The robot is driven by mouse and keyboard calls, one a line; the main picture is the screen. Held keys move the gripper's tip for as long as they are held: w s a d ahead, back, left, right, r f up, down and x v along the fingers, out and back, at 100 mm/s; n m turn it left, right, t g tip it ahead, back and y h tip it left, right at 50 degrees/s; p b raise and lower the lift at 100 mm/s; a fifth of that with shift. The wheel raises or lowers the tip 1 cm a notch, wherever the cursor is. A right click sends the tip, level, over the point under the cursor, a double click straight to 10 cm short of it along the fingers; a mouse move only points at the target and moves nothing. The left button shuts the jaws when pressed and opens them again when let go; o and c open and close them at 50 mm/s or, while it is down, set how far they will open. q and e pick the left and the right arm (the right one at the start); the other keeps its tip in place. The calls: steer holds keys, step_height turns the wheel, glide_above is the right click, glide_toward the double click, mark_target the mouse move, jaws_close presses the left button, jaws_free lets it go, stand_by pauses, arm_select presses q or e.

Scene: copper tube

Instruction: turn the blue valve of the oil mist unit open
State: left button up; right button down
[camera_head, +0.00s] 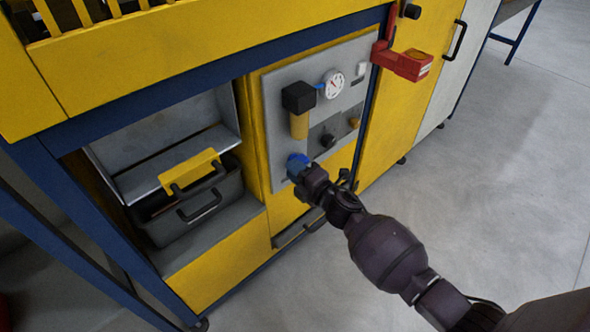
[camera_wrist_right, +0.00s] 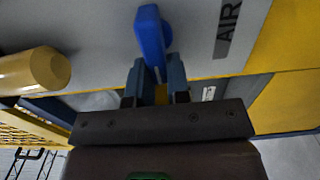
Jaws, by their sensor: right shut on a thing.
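The blue valve (camera_head: 297,160) sits low on the grey panel of the oil mist unit (camera_head: 285,85). In the right wrist view the blue valve handle (camera_wrist_right: 151,38) reaches down between the fingers. My right gripper (camera_head: 301,171) is at the valve, and in the right wrist view the gripper (camera_wrist_right: 156,82) is shut on the handle. Above the valve are a black-topped unit with an amber bowl (camera_head: 299,124) and a round white gauge (camera_head: 332,84). The amber bowl also shows in the right wrist view (camera_wrist_right: 38,70). My left gripper is not in view.
A red bracket-like part (camera_head: 404,62) juts out from the yellow machine at the panel's upper right. Left of the panel, an open bay holds a dark toolbox (camera_head: 190,208) with a yellow top. Grey floor (camera_head: 470,190) is clear on the right.

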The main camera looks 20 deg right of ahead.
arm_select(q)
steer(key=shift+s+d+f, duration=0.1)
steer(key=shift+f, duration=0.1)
arm_select(e)
steer(key=c, duration=1.1)
jaws_free()
arm_select(q)
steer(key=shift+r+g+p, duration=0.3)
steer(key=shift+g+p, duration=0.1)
steer(key=shift+p, duration=0.65)
arm_select(e)
steer(key=shift+v, duration=5.45)
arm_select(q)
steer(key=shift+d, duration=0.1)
